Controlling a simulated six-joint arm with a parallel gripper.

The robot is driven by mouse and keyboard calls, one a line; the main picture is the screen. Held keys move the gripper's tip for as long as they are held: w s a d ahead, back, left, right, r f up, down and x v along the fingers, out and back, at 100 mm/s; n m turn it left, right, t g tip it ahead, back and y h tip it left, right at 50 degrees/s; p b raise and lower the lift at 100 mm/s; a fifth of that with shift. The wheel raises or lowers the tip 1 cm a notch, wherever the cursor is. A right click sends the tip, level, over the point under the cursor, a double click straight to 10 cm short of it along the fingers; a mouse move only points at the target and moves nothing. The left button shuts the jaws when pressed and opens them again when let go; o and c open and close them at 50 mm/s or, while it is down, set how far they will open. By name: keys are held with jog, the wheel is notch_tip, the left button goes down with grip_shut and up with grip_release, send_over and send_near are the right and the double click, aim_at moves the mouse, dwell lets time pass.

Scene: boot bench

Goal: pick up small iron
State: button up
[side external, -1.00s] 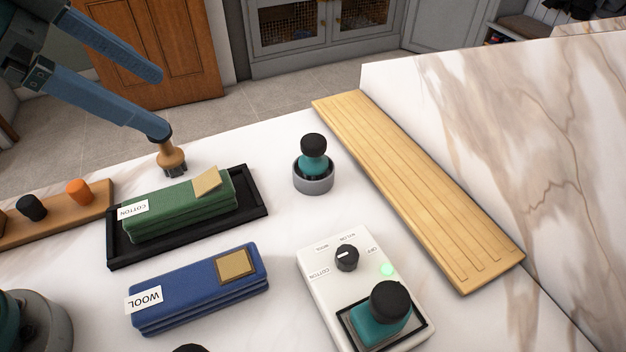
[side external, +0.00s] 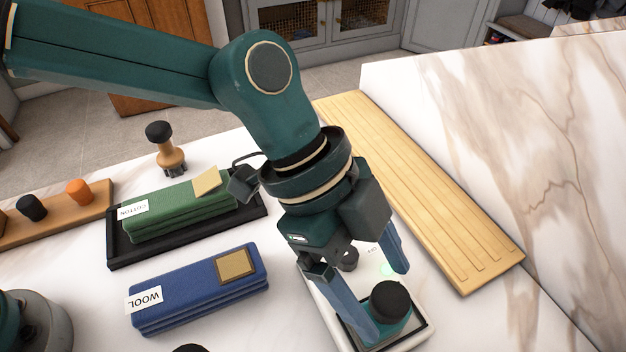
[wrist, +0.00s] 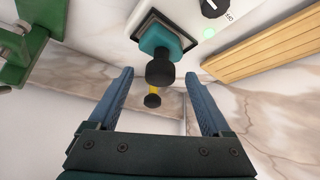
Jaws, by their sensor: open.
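A small teal iron with a round black knob (side external: 391,301) sits on the framed plate of a white dial station (side external: 329,312). It also shows in the wrist view (wrist: 163,47), where its black knob points toward my camera. My gripper (side external: 386,306) is open and comes down over the iron, with one blue finger on either side of it. In the wrist view the fingers (wrist: 160,74) stand apart, with the knob between their tips and a gap on both sides. Another teal piece in a grey cup is hidden behind my arm now.
A wooden board (side external: 425,190) lies right of the station. A blue WOOL stack (side external: 195,290) and a green COTTON stack (side external: 165,212) on a black tray (side external: 120,252) lie left. A wooden-handled brush (side external: 170,158) stands behind. A yellow-stemmed, black-knobbed thing (wrist: 152,100) shows near the fingers.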

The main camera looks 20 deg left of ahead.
jog(key=shift+x, duration=1.85)
jog(key=shift+a, duration=0.1)
grip_shut()
